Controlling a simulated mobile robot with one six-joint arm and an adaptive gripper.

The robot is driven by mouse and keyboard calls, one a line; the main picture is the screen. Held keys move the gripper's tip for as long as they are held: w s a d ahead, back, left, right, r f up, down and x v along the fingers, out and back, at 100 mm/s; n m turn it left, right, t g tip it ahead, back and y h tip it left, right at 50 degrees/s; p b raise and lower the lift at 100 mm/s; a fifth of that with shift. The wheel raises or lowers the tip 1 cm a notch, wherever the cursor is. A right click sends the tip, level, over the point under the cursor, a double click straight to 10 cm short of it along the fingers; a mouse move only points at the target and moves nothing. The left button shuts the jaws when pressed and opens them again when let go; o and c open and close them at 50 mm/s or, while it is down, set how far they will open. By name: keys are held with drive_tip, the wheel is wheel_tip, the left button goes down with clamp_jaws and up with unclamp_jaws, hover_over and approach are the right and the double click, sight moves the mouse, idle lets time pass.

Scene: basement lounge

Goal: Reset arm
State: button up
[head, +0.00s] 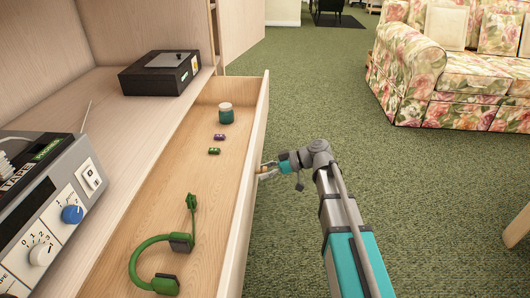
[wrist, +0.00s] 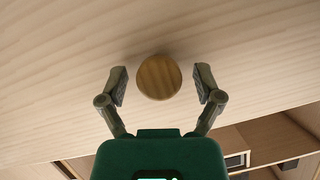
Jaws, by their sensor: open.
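My gripper (head: 265,171) is at the outer face of the open drawer (head: 257,125), at the end of my arm. In the wrist view my gripper (wrist: 161,84) is open, with one finger on each side of a round wooden knob (wrist: 159,77) on the pale wood drawer front (wrist: 60,90). I see a gap between each fingertip and the knob. The knob is hidden in the head view.
The drawer holds green headphones (head: 181,240), a small green item (head: 214,151), a purple item (head: 219,137) and a teal jar (head: 226,115). A black box (head: 160,73) and a grey device (head: 50,210) stand on the cabinet. A floral sofa (head: 440,80) stands right; green carpet (head: 330,90) is clear between.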

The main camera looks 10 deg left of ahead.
drive_tip(key=shift+s+d+f+m+h, duration=0.2)
drive_tip(key=shift+d+f+m+h, duration=0.1)
drive_tip(key=shift+d+f+m, duration=0.15)
drive_tip(key=s+d+f+m+t+h, duration=0.1)
drive_tip(key=s+d+f+m+h, duration=0.3)
drive_tip(key=d, duration=0.5)
drive_tip(key=s+d+f+m+t+h, duration=0.1)
drive_tip(key=s+d+f+m+h, duration=0.15)
drive_tip(key=d+m+h, duration=0.45)
drive_tip(key=s+d+f+m+t+h, duration=0.1)
drive_tip(key=s+d+f+m+h, duration=0.25)
drive_tip(key=d, duration=0.65)
wheel_tip(320, 180, up, 58)
drive_tip(key=s+m+y+p, duration=0.1)
drive_tip(key=p, duration=5.7)
drive_tip(key=shift+s+a+g+y+p, duration=0.3)
drive_tip(key=shift+s+g+y+p, duration=0.05)
drive_tip(key=shift+s+g+p, duration=0.05)
drive_tip(key=c, duration=0.3)
drive_tip(key=shift+c, duration=0.4)
